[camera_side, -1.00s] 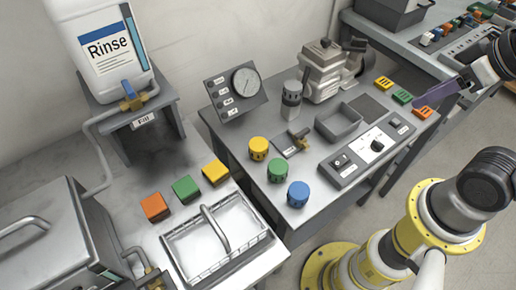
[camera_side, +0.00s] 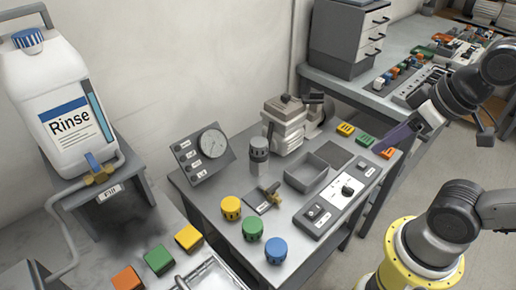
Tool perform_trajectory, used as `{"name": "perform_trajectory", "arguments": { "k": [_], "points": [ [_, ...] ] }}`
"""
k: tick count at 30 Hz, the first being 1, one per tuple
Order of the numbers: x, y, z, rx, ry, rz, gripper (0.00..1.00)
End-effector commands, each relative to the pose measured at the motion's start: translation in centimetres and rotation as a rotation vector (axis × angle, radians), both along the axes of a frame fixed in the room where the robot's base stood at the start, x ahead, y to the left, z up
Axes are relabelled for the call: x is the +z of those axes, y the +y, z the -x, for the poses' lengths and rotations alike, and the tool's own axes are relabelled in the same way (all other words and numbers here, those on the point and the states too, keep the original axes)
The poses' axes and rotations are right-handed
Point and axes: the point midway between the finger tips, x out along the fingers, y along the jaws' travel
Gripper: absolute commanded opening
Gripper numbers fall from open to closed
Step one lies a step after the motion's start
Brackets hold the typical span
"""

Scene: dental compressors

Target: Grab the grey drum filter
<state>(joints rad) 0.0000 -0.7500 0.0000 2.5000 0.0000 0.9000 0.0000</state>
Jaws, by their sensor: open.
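The grey drum filter (camera_side: 259,148) is a short grey cylinder with dark slots around its side. It sits upright on top of a lighter grey cylindrical body, towards the back of the middle table (camera_side: 212,190). My gripper (camera_side: 393,140), with purple fingers, is at the right end of that table, above and near a red-orange block. It is well to the right of the grey drum filter and not touching it. The fingers are open, though the gap between them is hard to see from this side.
Yellow (camera_side: 231,208), green (camera_side: 253,229) and blue (camera_side: 276,250) drums stand along the table's front left. A gauge panel (camera_side: 202,153) is left of the filter and a grey compressor (camera_side: 286,123) is close on its right.

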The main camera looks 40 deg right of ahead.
Motion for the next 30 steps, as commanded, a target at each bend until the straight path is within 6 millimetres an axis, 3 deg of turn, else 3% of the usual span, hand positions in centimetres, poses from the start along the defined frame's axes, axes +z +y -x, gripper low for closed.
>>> {"name": "perform_trajectory", "arguments": {
  "k": [12, 14, 21, 30],
  "points": [
    [0.00, 0.00, 0.00, 0.000, 0.000, 0.000, 0.50],
    [0.00, 0.00, 0.00, 0.000, 0.000, 0.000, 0.57],
    [0.00, 0.00, 0.00, 0.000, 0.000, 0.000, 0.99],
    [0.01, 0.00, 0.00, 0.007, 0.000, 0.004, 0.99]
  ]
}}
